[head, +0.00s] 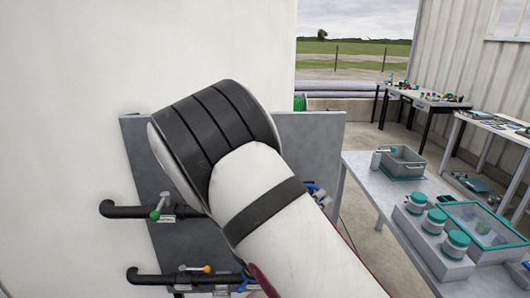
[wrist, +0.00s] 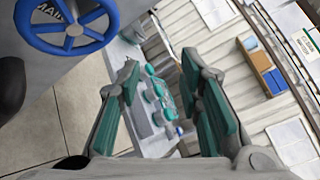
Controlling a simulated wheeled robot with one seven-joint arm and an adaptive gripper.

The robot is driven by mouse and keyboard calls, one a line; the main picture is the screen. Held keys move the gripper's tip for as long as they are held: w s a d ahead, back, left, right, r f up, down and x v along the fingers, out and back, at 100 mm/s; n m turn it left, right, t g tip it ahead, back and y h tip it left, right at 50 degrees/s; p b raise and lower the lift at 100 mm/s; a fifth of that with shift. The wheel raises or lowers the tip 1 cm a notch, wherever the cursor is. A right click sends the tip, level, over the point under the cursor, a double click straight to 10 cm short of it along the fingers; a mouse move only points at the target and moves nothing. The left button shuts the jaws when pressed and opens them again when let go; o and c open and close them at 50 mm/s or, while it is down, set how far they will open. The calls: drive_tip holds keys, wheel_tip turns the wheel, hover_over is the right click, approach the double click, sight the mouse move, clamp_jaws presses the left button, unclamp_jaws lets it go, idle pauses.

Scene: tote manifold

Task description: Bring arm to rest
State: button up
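My arm, white with black bands, crosses the middle of the head view and hides part of the grey manifold panel (head: 310,135). My gripper is hidden in the head view. In the wrist view my gripper (wrist: 165,100) has its two green-padded fingers spread wide apart, with nothing between them. A blue handwheel (wrist: 70,25) on the manifold shows at the upper left of the wrist view, apart from the fingers.
Black pipes (head: 130,210) with a green-handled valve (head: 160,205) and a yellow-handled valve (head: 205,268) stick out left of my arm. A grey table (head: 365,180) at right holds a grey tote (head: 402,162), teal-lidded jars (head: 456,243) and a teal-rimmed bin (head: 488,225). Further tables stand behind.

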drive_tip(key=s+d+r+m+g+y, duration=0.2)
drive_tip(key=s+d+r+m+g, duration=0.3)
drive_tip(key=s+m, duration=0.45)
drive_tip(key=s+d+r+m+g+y, duration=0.1)
drive_tip(key=s+d+r+m+g, duration=0.2)
drive_tip(key=s+d+m+g, duration=0.6)
drive_tip(key=s+a+r+m+t+y, duration=0.3)
drive_tip(key=s+a+r+m+y, duration=0.1)
drive_tip(key=m, duration=0.6)
drive_tip(key=s+a+r+m+t+y, duration=0.4)
drive_tip(key=s+a+m+y, duration=0.1)
drive_tip(key=s+a+m, duration=0.3)
drive_tip(key=shift+s+r+m+y, duration=0.25)
drive_tip(key=shift+s+m+y, duration=0.15)
drive_tip(key=shift+s+m, duration=0.55)
